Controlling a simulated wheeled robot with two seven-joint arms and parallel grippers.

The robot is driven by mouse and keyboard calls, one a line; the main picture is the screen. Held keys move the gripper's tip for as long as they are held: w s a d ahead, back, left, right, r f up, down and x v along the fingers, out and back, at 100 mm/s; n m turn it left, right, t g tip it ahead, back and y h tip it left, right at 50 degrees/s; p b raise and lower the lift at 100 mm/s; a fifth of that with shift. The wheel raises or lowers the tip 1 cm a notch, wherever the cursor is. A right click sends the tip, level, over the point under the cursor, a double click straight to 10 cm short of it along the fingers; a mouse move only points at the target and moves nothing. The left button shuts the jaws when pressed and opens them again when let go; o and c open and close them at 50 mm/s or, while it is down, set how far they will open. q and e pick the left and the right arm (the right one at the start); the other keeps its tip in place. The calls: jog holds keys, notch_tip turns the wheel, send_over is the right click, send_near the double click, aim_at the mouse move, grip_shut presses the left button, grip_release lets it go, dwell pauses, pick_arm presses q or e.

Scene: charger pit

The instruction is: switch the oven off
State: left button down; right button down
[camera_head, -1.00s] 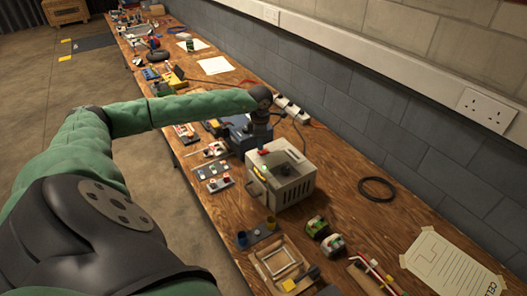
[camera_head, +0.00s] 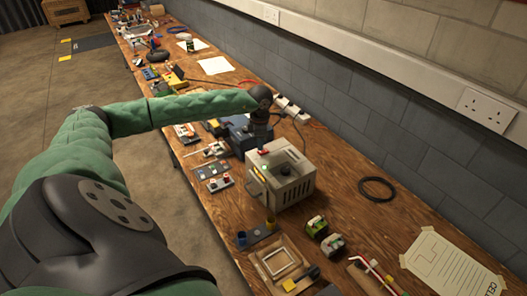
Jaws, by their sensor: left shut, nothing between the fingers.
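The oven appears to be the beige box (camera_head: 296,189) on the workbench. It has a vented side, a dark round part on top, a small red part (camera_head: 263,152) near its back left edge and a green spot (camera_head: 265,167) beside that. My left arm reaches in from the left and bends down over the box's back left corner. My left gripper (camera_head: 262,146) points down, shut and empty, right at or just above the red part. I cannot tell whether it touches. My right gripper is not in view.
A dark blue box (camera_head: 238,134) stands close behind the oven. Small switch boxes (camera_head: 214,174) lie to its left. A black ring (camera_head: 377,189) lies to the right on bare wood. A wooden frame (camera_head: 278,262) and small connectors (camera_head: 324,236) lie in front. The wall runs along the right.

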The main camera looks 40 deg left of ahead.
aim_at(261, 152)
pick_arm(q)
jog(key=shift+f+b, duration=0.8)
jog(key=shift+f, duration=0.15)
dwell(0.6)
jog(key=shift+r, duration=0.1)
jog(key=shift+r+p, duration=0.7)
jog(key=shift+r, duration=2.7)
